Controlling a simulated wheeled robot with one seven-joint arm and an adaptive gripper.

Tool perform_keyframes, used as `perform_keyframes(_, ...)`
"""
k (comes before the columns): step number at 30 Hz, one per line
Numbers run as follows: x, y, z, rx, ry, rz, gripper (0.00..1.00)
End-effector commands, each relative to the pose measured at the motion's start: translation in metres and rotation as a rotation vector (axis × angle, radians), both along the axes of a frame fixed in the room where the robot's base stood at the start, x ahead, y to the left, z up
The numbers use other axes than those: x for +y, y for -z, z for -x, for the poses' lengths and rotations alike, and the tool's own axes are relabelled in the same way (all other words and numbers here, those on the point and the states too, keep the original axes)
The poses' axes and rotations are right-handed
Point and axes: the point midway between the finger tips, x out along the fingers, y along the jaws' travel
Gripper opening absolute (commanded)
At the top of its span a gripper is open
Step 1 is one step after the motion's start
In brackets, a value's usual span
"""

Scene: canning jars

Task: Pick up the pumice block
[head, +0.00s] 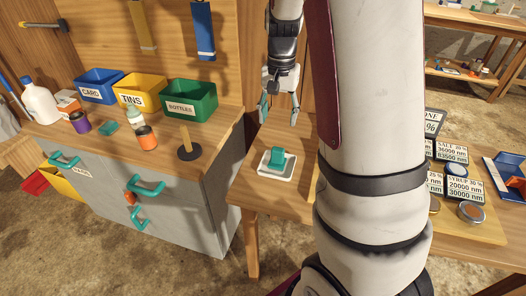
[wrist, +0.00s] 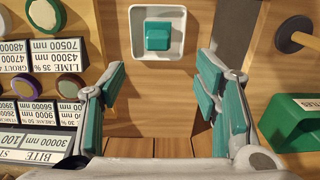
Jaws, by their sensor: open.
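A teal block (head: 278,156) sits in a white square dish (head: 290,172) on the wooden table; I cannot tell its material, but it looks like the likeliest pumice block. In the wrist view the teal block (wrist: 158,36) and the dish (wrist: 176,52) are at the top middle, whole and uncovered. My gripper (head: 279,112) hangs above the table, behind the dish in the head view. Its teal-padded fingers are spread and empty; in the wrist view the gap between the fingertips (wrist: 161,80) is short of the dish.
A grey cabinet on the left carries jars, a black-based wooden post (head: 189,151), a flat teal piece (head: 108,127) and bins, including the green bin (head: 190,101). Labelled cards and lids (head: 471,212) lie right of my arm. Bare wood surrounds the dish.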

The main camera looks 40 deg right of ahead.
Motion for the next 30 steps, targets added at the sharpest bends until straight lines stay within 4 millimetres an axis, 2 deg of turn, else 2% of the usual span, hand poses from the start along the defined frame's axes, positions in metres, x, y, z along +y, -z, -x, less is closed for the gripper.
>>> perform_keyframes(12, -0.003, 0.069, 0.0, 0.009, 0.009, 0.001, 0.57)
perform_keyframes(15, -0.002, 0.081, -0.001, 0.008, 0.007, 0.0, 0.57)
perform_keyframes(22, -0.003, 0.096, -0.001, 0.007, 0.008, 0.001, 0.57)
perform_keyframes(30, -0.004, 0.133, -0.002, 0.008, 0.007, 0.0, 0.57)
